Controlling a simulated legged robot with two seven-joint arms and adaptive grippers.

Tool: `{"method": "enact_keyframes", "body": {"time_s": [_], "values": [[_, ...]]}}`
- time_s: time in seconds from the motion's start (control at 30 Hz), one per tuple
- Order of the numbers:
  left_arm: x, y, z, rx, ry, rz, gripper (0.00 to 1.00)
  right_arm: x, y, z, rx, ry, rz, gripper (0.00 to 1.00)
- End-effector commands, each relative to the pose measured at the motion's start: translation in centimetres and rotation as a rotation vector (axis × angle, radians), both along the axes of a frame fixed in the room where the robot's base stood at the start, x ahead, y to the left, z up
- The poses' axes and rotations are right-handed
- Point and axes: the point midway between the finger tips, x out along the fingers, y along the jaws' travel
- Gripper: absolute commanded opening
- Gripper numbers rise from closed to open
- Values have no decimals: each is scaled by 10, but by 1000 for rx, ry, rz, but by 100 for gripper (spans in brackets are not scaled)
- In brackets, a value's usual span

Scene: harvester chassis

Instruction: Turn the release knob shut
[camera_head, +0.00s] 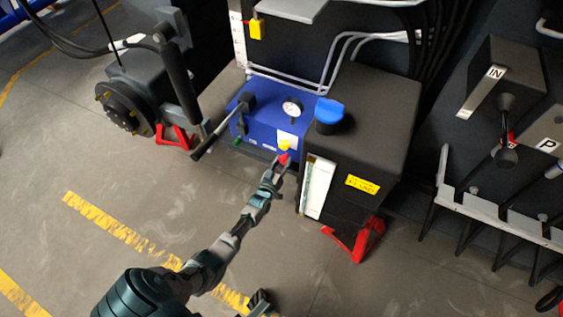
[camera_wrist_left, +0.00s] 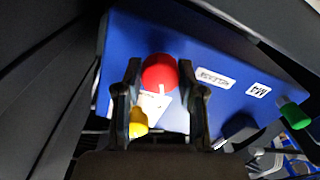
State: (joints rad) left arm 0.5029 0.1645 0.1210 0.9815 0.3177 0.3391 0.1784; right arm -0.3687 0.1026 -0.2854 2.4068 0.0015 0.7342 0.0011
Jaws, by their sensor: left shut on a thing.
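The red release knob (camera_head: 284,157) is on the front of a blue pump unit (camera_head: 262,118) on the floor. In the left wrist view the red knob (camera_wrist_left: 160,71) sits between the fingers, near a label reading RELEASE. My left gripper (camera_head: 279,168) is shut on the knob, with a finger on each side of it. The fingers hide part of the knob in the left wrist view. A dark gripper part at the bottom edge of the head view looks like my right gripper (camera_head: 261,302); its fingers are mostly cut off.
The pump unit has a black lever (camera_head: 222,127), a gauge (camera_head: 292,107), a yellow knob (camera_head: 284,146) and a green fitting (camera_head: 237,142). A black tank (camera_head: 365,140) with a blue cap (camera_head: 329,111) stands close on the right. Open floor lies in front.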

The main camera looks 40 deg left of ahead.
Motion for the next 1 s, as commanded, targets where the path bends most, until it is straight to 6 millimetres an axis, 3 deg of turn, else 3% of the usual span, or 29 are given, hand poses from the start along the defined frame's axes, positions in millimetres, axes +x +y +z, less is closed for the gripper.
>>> {"method": "enact_keyframes", "body": {"time_s": [0.03, 0.5, 1.0], "values": [[-3, -6, -10, 35, 32, -7, 4, 1, 0, -1, -3, 8, 0, 40], [-4, -5, -13, 382, 116, -9, 4, 7, 3, -4, -16, 41, 1, 40], [-4, -4, -14, 497, 145, -9, 4, 7, 2, -4, -16, 41, 1, 40]]}}
